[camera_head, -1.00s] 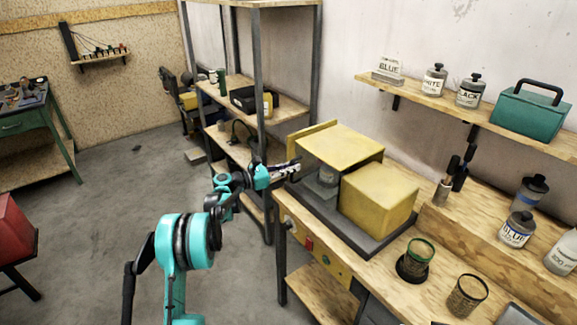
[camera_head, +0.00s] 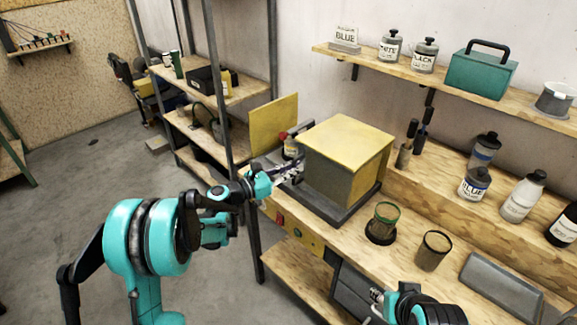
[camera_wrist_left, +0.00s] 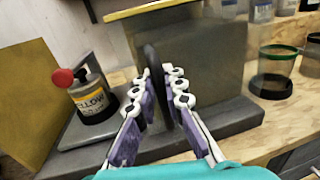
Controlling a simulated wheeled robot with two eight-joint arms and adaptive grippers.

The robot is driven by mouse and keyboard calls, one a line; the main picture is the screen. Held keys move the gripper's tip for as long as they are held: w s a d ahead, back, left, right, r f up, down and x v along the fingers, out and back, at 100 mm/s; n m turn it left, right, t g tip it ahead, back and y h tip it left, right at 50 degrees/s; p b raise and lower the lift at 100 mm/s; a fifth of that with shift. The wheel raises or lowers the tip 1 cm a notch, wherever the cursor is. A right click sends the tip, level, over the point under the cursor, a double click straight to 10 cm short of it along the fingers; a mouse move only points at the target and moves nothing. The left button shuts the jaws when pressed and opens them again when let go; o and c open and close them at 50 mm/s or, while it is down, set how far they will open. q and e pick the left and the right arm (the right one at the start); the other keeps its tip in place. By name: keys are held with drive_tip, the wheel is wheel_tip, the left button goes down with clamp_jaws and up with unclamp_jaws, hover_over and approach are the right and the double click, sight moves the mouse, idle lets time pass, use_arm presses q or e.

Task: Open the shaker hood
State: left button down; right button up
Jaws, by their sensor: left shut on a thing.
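The shaker's yellow box-shaped hood (camera_head: 350,150) stands at the right part of its dark base (camera_head: 335,213) on the bench. An upright yellow panel (camera_head: 273,125) stands apart at its left. My left gripper (camera_head: 292,170) is at the hood's left front edge. In the left wrist view its fingers (camera_wrist_left: 161,82) close on a dark upright handle (camera_wrist_left: 155,62) beside the hood. My right gripper (camera_head: 377,295) is low at the bench front; its jaws are unclear.
Bottles and a green box (camera_head: 482,72) line the back shelves. A shelf rack (camera_head: 215,85) stands at left.

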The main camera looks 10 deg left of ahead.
use_arm(q)
drive_tip(key=c, duration=1.6)
unclamp_jaws()
drive_tip(key=shift+d, duration=0.1)
drive_tip(key=v, duration=1.2)
